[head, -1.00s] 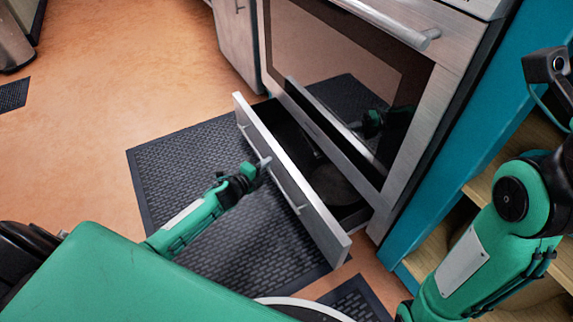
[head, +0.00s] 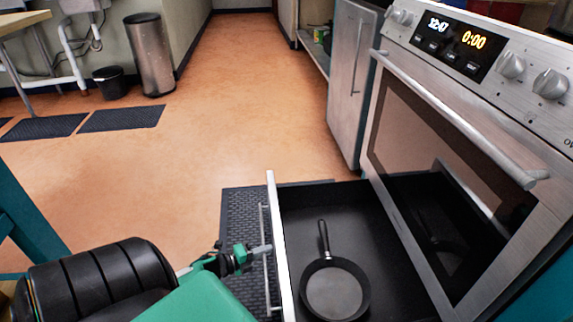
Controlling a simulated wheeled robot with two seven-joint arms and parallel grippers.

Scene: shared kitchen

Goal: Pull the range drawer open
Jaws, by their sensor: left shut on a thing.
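The range drawer (head: 280,240) under the oven is pulled well out, and its dark inside shows. A black frying pan (head: 333,288) lies in it. A thin bar handle (head: 265,225) runs along the drawer's front. My left gripper (head: 262,249) is at this handle, on the outer side of the drawer front, and is shut on it. The range (head: 450,170) stands at the right with its oven door closed. My right gripper is not in view.
A dark floor mat (head: 240,205) lies beside and under the drawer. A steel trash can (head: 150,55) and a small black bin (head: 110,83) stand far left. The orange floor (head: 200,150) between is clear. A steel-fronted cabinet (head: 350,75) stands beyond the range.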

